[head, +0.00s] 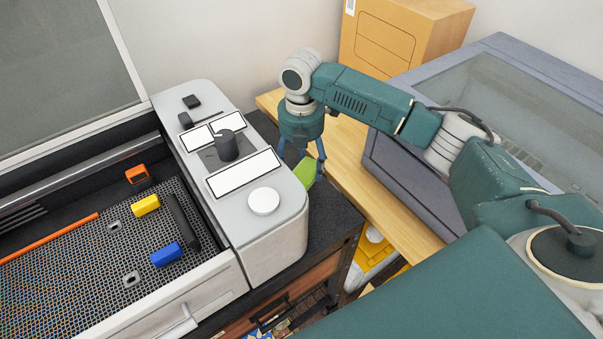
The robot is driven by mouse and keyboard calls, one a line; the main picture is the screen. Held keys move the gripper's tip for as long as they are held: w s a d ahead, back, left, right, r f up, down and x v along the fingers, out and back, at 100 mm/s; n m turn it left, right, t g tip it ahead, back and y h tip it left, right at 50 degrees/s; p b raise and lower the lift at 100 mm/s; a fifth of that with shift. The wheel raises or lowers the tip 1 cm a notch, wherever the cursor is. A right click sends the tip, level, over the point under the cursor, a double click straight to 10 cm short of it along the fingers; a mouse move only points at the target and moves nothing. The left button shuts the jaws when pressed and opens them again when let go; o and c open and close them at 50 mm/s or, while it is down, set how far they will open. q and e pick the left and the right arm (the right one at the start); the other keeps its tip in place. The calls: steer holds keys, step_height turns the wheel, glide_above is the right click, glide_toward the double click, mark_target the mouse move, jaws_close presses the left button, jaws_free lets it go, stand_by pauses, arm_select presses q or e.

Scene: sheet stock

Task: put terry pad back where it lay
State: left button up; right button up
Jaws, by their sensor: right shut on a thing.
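A bright green piece of cloth, which looks like the terry pad (306,172), shows below my right gripper (302,158). The gripper points down and is shut on the pad. The pad is partly hidden by the fingers and by the edge of the grey machine panel. It is over the dark surface to the right of the panel; I cannot tell whether it touches that surface. My left gripper is not in view.
The grey panel (285,208) with a round white button (264,201) stands close left of the gripper. The open machine bed (70,250) holds yellow, blue and orange pieces. A grey-blue machine (385,175) stands right. The dark surface (328,215) in front is clear.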

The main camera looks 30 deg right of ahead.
mark_target(301, 168)
steer(key=shift+s+f, duration=0.1)
steer(key=shift+f, duration=0.65)
step_height(301, 168, down, 3)
steer(key=shift+r+p, duration=0.2)
steer(key=shift+p, duration=0.2)
steer(key=shift+f, duration=0.3)
steer(key=o, duration=1.1)
steer(key=shift+f, duration=0.15)
steer(key=shift+c, duration=0.2)
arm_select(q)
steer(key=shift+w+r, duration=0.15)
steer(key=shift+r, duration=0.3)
arm_select(e)
step_height(301, 168, up, 11)
steer(key=shift+r+b, duration=0.15)
steer(key=shift+b, duration=0.9)
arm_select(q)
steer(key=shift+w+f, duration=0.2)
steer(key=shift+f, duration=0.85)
arm_select(e)
steer(key=shift+r, duration=0.45)
